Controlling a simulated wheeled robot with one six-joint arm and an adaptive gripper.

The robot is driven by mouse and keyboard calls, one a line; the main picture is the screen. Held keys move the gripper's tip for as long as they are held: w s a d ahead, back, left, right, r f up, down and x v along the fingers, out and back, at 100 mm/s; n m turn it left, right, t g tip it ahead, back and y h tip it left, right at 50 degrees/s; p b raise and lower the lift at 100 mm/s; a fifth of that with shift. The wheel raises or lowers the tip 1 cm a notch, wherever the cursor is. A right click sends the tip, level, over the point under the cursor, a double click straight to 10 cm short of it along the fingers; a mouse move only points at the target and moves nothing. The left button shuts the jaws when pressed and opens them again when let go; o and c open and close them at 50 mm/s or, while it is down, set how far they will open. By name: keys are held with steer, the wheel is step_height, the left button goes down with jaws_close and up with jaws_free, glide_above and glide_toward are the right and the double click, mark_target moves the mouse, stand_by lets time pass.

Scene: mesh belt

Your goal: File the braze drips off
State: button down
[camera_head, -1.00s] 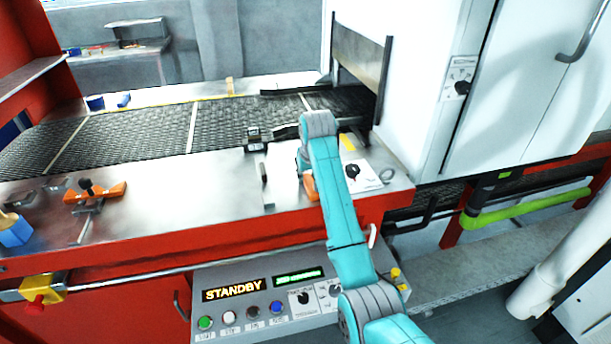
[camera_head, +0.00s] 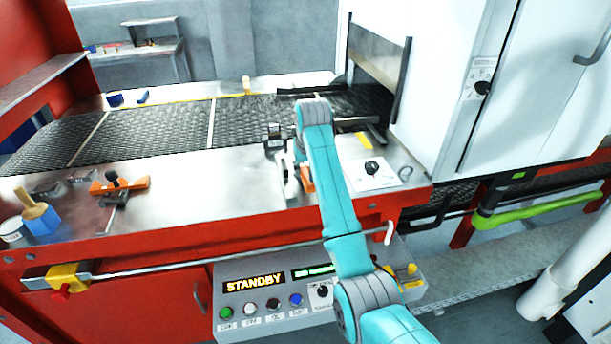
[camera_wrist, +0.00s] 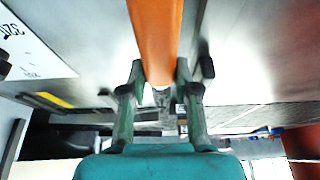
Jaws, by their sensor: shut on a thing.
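My gripper (camera_wrist: 160,78) is shut on an orange bar-like piece (camera_wrist: 157,35) in the wrist view; it looks like a handle, and its far end runs out of the picture. In the head view a bit of orange (camera_head: 307,178) shows beside my arm, over the steel bench top. My arm hides most of the gripper there. A small dark fixture (camera_head: 274,140) stands at the belt's near edge, just left of my arm. A dark bar (camera_head: 355,121) lies to the right of my arm by the belt. I cannot make out any braze drips.
The mesh belt (camera_head: 165,127) runs behind the bench into the furnace mouth. An orange tool with a black knob (camera_head: 119,183) and a blue pot with a brush (camera_head: 40,219) are on the left. A control box (camera_head: 262,308) reads STANDBY. The middle-left bench top (camera_head: 205,185) is clear.

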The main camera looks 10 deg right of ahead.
steer(key=shift+r, duration=2.6)
steer(key=shift+a, duration=0.1)
